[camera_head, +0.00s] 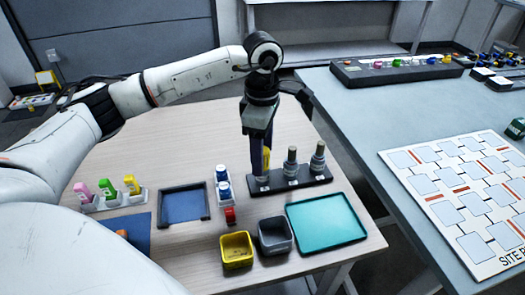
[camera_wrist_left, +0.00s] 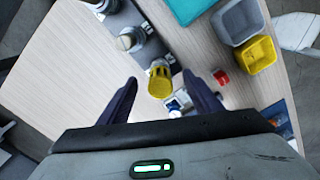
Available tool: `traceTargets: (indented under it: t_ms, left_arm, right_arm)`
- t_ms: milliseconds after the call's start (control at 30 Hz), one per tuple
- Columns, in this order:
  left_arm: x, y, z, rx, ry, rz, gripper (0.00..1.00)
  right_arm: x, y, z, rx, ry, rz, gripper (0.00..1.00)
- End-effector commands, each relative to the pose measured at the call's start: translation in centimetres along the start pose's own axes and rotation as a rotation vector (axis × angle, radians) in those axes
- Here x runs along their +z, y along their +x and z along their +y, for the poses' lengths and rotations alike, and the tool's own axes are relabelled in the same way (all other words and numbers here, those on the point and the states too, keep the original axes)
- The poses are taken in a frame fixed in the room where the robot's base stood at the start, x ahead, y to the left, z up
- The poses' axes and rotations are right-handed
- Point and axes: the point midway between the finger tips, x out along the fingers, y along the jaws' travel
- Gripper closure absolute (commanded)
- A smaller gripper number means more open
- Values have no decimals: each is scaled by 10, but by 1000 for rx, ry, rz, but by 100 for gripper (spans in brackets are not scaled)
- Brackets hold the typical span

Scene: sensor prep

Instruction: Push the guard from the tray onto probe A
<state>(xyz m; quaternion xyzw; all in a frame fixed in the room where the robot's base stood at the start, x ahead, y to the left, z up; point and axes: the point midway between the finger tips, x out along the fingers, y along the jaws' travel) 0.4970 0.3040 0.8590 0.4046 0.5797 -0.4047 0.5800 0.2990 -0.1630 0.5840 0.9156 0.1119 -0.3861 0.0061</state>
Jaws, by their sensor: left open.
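My left gripper (camera_head: 266,172) points down over the left end of a dark probe rack (camera_head: 310,180). Its fingers stand apart on either side of a yellow guard (camera_head: 266,160). In the left wrist view the yellow guard (camera_wrist_left: 160,83) shows between the spread fingertips (camera_wrist_left: 160,88), at the end of the rack, over the leftmost probe position. The probe under it is hidden, so how far down it sits cannot be told. Two grey probes (camera_head: 290,163) (camera_head: 317,160) stand upright to the right. The dark-framed blue tray (camera_head: 207,200) is empty. My right gripper is not in view.
A teal tray (camera_head: 326,220), a yellow bin (camera_head: 236,250) and a grey bin (camera_head: 274,236) stand at the front right. A red item (camera_head: 230,216) and white-blue bottles (camera_head: 223,183) stand left of the rack. Coloured bottles (camera_head: 108,190) stand at the left. The table behind is clear.

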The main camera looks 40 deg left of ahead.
Motion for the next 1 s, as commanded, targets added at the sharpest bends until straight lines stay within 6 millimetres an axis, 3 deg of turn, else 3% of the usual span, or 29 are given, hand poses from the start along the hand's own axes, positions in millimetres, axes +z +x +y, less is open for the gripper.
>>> traceTargets:
  t_ms: [1000]
  left_arm:
    - [0, -20, 0, 0, 0, 0, 41]
  right_arm:
    - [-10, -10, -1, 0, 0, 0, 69]
